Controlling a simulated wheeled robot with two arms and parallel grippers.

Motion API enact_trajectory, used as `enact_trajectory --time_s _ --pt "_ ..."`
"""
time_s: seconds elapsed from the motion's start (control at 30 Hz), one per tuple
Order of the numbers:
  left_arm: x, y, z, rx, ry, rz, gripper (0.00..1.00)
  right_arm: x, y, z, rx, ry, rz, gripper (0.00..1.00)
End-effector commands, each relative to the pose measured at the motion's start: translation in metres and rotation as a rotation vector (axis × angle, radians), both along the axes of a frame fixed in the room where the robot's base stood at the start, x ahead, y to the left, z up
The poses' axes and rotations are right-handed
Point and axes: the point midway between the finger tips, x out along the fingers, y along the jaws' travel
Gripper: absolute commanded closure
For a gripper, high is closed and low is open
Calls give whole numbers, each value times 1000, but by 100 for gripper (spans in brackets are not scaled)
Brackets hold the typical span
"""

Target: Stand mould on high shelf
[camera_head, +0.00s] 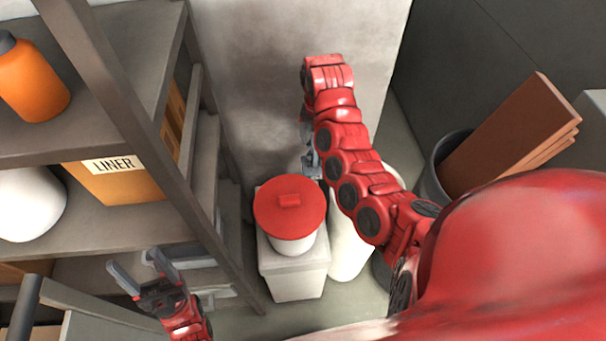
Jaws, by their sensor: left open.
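I cannot clearly make out the mould in this view. My left gripper (143,270) is at the lower left, in front of the shelf rack, with its two grey fingers apart and nothing between them. The shelf rack's upper board (110,50) is at the upper left. My right arm reaches in from the right, and its gripper (309,150) is partly hidden by the arm's own links. Whether its fingers are apart cannot be seen.
An orange bottle (30,80) stands on the upper board. Below are a box labelled LINER (118,182) and a white rounded object (28,205). A red-lidded white pot (290,210) sits on a grey block (293,272). Brown boards (505,135) lean in a dark bin.

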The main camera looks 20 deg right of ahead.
Motion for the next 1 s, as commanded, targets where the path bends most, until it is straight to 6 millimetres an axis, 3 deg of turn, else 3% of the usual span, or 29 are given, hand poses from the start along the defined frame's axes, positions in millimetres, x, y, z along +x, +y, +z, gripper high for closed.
enact_trajectory --time_s 0.17,0.33,0.6,0.7,0.77,1.0 --pt "0 0 2 0 0 0 31 11 38 2 -2 -2 6 100" --pt "0 0 -17 0 0 0 31 10 36 -36 -2 1 1 100" --pt "0 0 -69 0 0 0 31 10 34 -109 -3 -3 0 100" --pt "0 0 -80 0 0 0 31 10 34 -128 -2 -3 -1 100" --pt "0 0 -67 0 0 0 31 9 33 -128 0 5 -2 100" --pt "0 0 -62 0 0 0 31 9 34 -147 1 2 -2 100"
